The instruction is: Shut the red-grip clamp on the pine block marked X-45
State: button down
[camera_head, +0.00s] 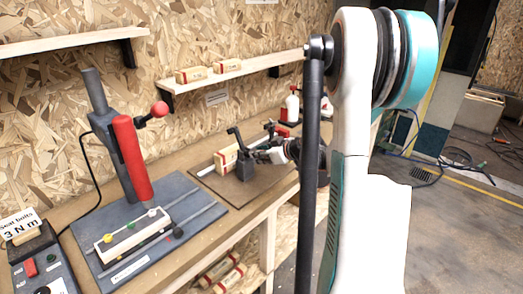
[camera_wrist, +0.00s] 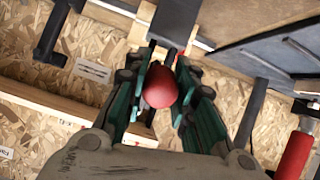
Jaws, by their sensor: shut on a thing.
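The clamp (camera_head: 250,166) stands on a dark plate on the bench, a dark body with an upright black lever part. A pine block (camera_head: 226,156) sits against its left side; its marking is too small to read. In the wrist view the dark clamp body (camera_wrist: 176,18) and pale wood (camera_wrist: 145,14) beside it show at the top. My gripper (camera_wrist: 163,75) has its teal fingers shut around the red grip (camera_wrist: 159,88), which sits between them. In the head view my gripper (camera_head: 283,152) is at the clamp's right, partly hidden by my arm.
A press with a red sleeve (camera_head: 131,158) and red ball handle stands at the left of the bench. A shelf (camera_head: 240,69) with pine blocks runs above. A red-and-white bottle (camera_head: 291,106) stands behind. Open floor lies at the right.

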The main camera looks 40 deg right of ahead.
jog(key=r+g+p, duration=0.1)
jog(key=w+r+g+p, duration=0.1)
jog(key=r+p, duration=0.1)
jog(key=shift+w+a+g, duration=0.1)
jog(key=shift+g, duration=0.3)
jog(key=g+p, duration=0.1)
jog(key=w+r+g+p, duration=0.1)
jog(key=p, duration=0.1)
jog(key=shift+w+r+g, duration=0.25)
jog(key=shift+g, duration=0.15)
jog(key=w+g+p, duration=0.1)
jog(key=r+g, duration=0.1)
jog(key=shift+w+a+r+g+h+p, duration=0.1)
jog(key=shift+w+g+h+p, duration=0.2)
jog(key=shift+w+p, duration=0.1)
jog(key=w+g, duration=0.1)
jog(key=w+g+p, duration=0.1)
jog(key=g, duration=0.1)
jog(key=shift+w+r, duration=0.2)
jog(key=shift+r, duration=0.15)
jog(key=shift+w+a, duration=0.1)
jog(key=shift+w, duration=0.4)
jog(key=c, duration=1.3)
grip_release()
jog(key=shift+w, duration=0.1)
